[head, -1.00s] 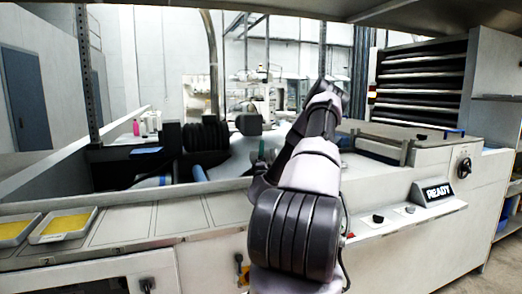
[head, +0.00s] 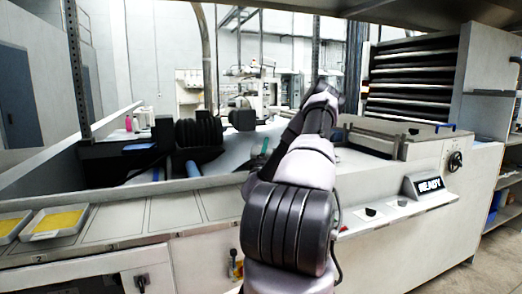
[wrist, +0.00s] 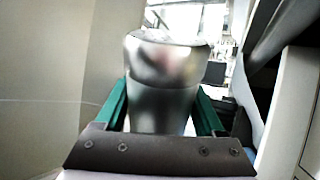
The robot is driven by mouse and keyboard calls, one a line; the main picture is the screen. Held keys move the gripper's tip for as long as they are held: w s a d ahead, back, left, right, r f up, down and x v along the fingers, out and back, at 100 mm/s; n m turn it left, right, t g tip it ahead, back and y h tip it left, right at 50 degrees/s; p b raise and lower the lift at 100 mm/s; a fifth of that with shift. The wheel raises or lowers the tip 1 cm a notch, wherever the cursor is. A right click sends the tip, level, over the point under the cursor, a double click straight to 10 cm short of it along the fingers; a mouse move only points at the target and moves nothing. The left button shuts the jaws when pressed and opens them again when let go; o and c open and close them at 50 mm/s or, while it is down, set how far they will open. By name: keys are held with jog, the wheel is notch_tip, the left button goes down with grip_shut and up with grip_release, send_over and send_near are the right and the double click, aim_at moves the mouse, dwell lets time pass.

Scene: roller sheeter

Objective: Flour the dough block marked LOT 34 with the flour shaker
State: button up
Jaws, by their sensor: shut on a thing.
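My gripper (wrist: 163,108) shows in the wrist view with its two green fingers on either side of a shiny metal canister (wrist: 160,85), which looks like the flour shaker. It is shut on the canister, which stands nearly upright in the picture. In the head view my arm reaches over the machine and hides most of what is behind it; I cannot make out the canister there. I see no dough block with a readable LOT 34 mark in either view.
Shallow trays with yellow contents (head: 56,222) sit at the left of the machine's front ledge, beside bare marked panels (head: 125,223). A dark rack (head: 408,95) stands behind, and an overhead shelf crosses the top.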

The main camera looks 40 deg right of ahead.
jog(key=shift+w+a, duration=1.5)
jog(key=shift+a, duration=0.1)
jog(key=shift+s+d, duration=1.45)
jog(key=shift+d, duration=0.1)
jog(key=w+a, duration=0.3)
